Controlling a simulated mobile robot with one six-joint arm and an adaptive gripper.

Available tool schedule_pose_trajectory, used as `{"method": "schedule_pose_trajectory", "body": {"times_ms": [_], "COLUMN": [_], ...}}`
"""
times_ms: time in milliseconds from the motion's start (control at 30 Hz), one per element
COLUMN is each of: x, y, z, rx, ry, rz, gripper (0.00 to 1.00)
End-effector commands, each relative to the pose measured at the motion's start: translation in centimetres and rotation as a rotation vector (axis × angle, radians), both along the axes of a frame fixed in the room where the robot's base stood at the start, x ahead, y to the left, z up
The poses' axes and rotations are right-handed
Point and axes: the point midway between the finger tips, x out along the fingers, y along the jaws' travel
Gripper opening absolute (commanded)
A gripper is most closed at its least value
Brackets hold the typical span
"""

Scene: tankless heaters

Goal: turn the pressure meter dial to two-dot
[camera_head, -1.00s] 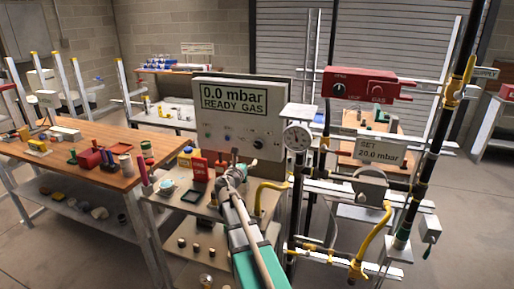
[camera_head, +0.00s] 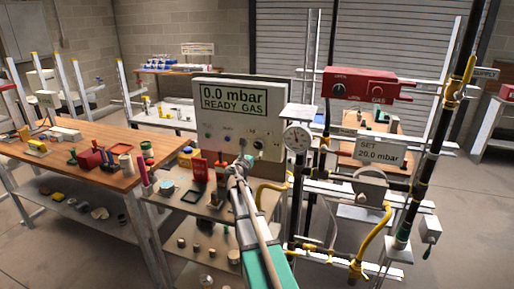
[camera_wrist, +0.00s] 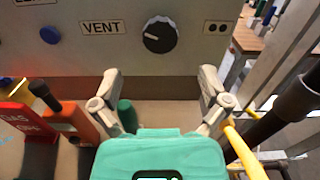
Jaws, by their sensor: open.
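The pressure meter (camera_head: 228,124) is a pale box with a screen reading "0.0 mbar READY GAS". Its black dial (camera_wrist: 160,35) is at the top of the wrist view, with a white pointer mark aimed left toward the VENT label (camera_wrist: 102,28). The two-dot label (camera_wrist: 216,27) is to the right of the dial. The dial also shows small in the head view (camera_head: 258,144). My gripper (camera_wrist: 160,76) is open and empty, its fingers spread wide, below the dial and apart from it in the wrist view.
A yellow hose (camera_wrist: 243,150) and dark pipe (camera_wrist: 290,100) are close on the right. A round gauge (camera_head: 297,138) is on the pipework beside the meter. A blue button (camera_wrist: 50,34) is left of VENT.

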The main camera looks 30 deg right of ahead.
Motion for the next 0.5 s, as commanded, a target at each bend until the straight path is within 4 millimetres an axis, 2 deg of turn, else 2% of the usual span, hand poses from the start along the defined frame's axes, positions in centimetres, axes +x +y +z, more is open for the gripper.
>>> {"method": "schedule_pose_trajectory", "body": {"times_ms": [33, 233, 500], "x": [0.8, 2.5, 3.8], "y": [-0.8, -3.1, -4.8], "z": [0.0, 0.0, 0.0], "rx": [0.0, 0.0, 0.0], "ry": [0.0, 0.0, 0.0], "rz": [-0.001, -0.001, 0.0], "gripper": [0.96, 0.96, 0.96]}}
